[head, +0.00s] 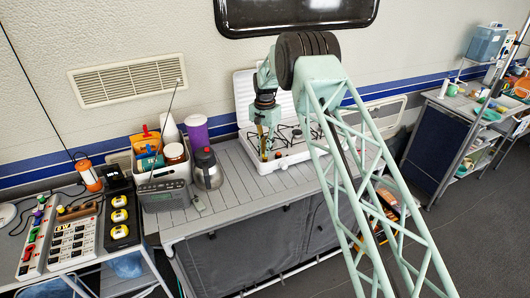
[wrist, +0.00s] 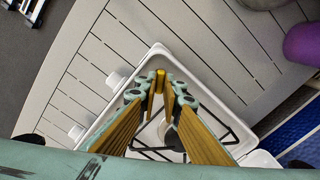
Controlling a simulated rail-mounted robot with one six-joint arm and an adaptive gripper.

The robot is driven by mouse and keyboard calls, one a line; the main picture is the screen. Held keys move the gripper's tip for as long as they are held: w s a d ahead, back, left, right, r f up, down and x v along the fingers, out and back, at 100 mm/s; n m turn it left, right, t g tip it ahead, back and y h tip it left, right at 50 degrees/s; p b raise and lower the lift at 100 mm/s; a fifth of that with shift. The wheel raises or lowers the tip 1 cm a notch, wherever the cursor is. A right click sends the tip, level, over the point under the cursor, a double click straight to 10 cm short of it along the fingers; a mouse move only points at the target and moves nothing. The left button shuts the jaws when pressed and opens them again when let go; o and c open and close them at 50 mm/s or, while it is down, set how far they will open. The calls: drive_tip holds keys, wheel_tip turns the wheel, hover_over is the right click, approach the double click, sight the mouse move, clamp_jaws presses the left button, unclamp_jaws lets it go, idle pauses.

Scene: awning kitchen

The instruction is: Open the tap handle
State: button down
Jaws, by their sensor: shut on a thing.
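My gripper (head: 264,158) reaches down at the left part of a white two-burner camp stove (head: 291,163). In the wrist view, the yellow-padded fingertips (wrist: 160,88) close around a small upright yellow piece (wrist: 159,80), which looks like the tap handle. It sits at the near corner of the white stove (wrist: 156,53). The fingers hide its lower part, so I cannot tell how far it is turned. In the head view the handle cannot be told apart from the fingers.
The stove stands on a grey slatted table (head: 235,200). A kettle (head: 207,168), a radio (head: 164,192) and a purple cup (head: 197,133) stand to the left. The table's front left is mostly clear.

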drive_tip(key=n+b, duration=0.1)
drive_tip(key=n, duration=0.5)
drive_tip(key=shift+n, duration=2.6)
drive_tip(key=c, duration=2.8)
unclamp_jaws()
drive_tip(key=shift+r, duration=0.1)
wheel_tip(320, 180, up, 12)
drive_tip(key=shift+f, duration=0.1)
